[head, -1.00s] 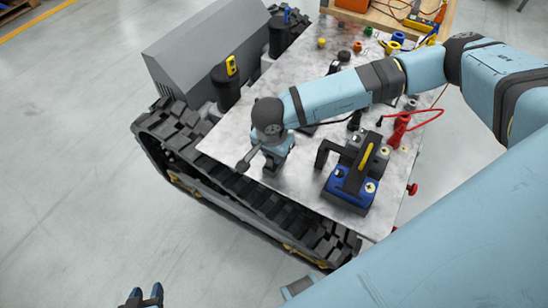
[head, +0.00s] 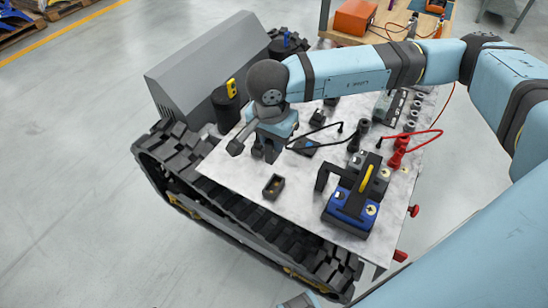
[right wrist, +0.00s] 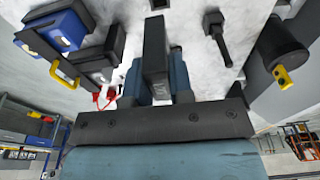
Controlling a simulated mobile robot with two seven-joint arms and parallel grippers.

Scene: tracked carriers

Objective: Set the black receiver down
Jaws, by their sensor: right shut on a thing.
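My right gripper (head: 266,152) is over the near left part of the pale work surface (head: 231,183). In the right wrist view its two blue-grey fingers (right wrist: 160,82) are shut on a dark, upright box-shaped thing, the black receiver (right wrist: 155,45). In the head view my gripper mostly hides the receiver. A small open black box (head: 273,187) with yellowish parts inside stands on the surface just in front of the gripper, apart from it. Its edge also shows at the top of the right wrist view (right wrist: 158,5).
A blue and black unit with a yellow handle (head: 352,200) stands at the right. Red plugs (head: 398,150) and a red cable lie behind it. A black cylinder with a yellow clip (head: 226,105) stands at the left. The surface's near left corner is clear; the black track (head: 240,235) runs below.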

